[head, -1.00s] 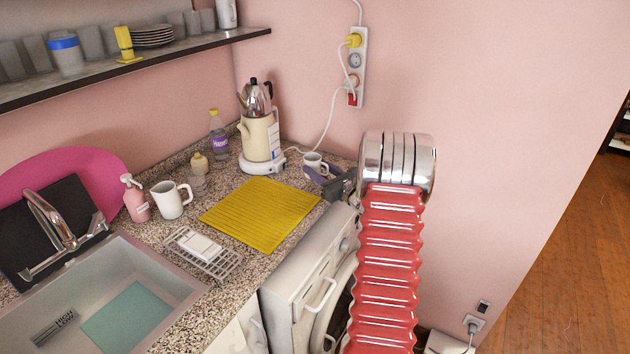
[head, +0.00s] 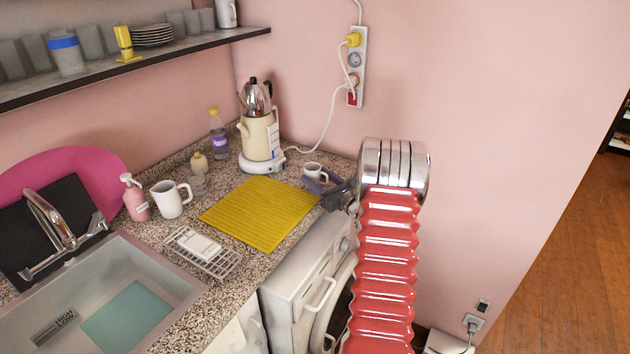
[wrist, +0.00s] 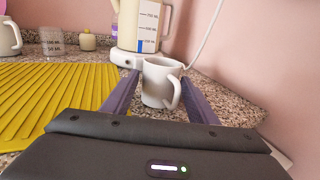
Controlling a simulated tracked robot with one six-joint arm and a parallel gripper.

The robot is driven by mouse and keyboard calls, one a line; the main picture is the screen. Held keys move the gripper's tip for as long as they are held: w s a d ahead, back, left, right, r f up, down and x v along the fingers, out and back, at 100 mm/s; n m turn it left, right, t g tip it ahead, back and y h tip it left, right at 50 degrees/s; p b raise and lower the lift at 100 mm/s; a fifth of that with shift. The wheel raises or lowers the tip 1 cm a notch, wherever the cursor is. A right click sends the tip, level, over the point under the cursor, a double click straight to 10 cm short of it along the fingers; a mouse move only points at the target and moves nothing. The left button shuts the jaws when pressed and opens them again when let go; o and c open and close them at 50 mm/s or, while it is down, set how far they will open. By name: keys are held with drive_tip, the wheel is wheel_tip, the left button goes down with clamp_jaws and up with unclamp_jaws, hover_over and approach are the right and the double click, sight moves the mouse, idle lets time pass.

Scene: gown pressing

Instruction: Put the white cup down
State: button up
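The white cup (head: 313,169) is at the far right corner of the counter, right of the kettle base. In the wrist view the cup (wrist: 160,84) is upright between the two purple fingers of my gripper (wrist: 160,76), its handle toward the camera and to the right. The fingers lie close along both sides of it and look shut on it. In the head view my gripper (head: 318,184) hides the cup's lower part. The cup is at or just above the counter; I cannot tell whether its base touches.
A yellow ribbed mat (head: 260,213) lies left of the cup on the granite counter (head: 225,262). The kettle (head: 259,138) stands behind left, its white cord running to the wall socket. A larger white mug (head: 171,199) stands near the sink (head: 150,262). The wall is close on the right.

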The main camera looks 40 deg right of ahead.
drive_tip(key=shift+o, duration=0.8)
drive_tip(key=shift+r, duration=0.1)
drive_tip(key=s, duration=0.4)
drive_tip(key=s+a, duration=0.1)
drive_tip(key=s, duration=0.7)
drive_tip(key=shift+a, duration=0.2)
